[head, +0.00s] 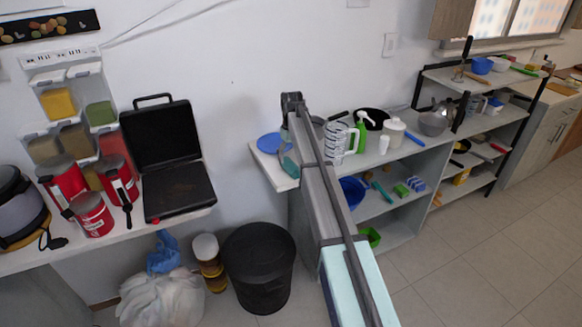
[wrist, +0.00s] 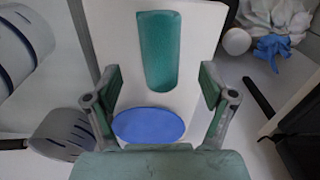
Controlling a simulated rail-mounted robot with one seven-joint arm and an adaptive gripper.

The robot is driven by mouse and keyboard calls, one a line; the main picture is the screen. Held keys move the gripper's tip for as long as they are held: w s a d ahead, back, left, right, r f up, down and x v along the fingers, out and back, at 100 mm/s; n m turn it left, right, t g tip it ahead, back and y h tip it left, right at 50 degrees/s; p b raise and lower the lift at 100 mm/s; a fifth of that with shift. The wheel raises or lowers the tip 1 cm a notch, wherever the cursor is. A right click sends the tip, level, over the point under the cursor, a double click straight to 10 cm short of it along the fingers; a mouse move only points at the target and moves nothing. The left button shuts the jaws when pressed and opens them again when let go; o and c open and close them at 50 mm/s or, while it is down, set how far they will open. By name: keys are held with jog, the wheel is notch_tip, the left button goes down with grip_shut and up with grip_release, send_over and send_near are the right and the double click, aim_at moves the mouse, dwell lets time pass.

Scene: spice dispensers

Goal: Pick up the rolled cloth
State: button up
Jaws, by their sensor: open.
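A long teal piece with rounded corners, which looks like the rolled cloth (wrist: 158,50), lies on the white shelf top (wrist: 200,45) in the wrist view. In the head view the cloth (head: 289,166) is at the shelf's left end, partly beside my arm. My gripper (wrist: 160,85) is open and empty, its fingers spread wide left and right. The cloth lies between the finger lines but farther up the picture, apart from the fingers. In the head view my gripper (head: 292,104) is at the arm's far end, its fingers not clear.
A blue disc (wrist: 148,126) lies close to the cloth; the head view shows it too (head: 270,142). A slotted metal utensil (wrist: 62,134) and a striped jug (wrist: 25,40) are on the left. A black bin (head: 258,268) stands below. The wall is close behind.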

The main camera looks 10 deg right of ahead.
aim_at(291, 163)
jog(key=shift+w+a+f+p, duration=0.15)
jog(key=shift+f+p, duration=0.4)
jog(key=shift+f, duration=0.85)
jog(key=shift+w+d+f+p, duration=0.15)
jog(key=shift+f+p, duration=0.35)
jog(key=shift+f, duration=0.85)
jog(key=shift+a, duration=0.1)
jog(key=c, duration=1.3)
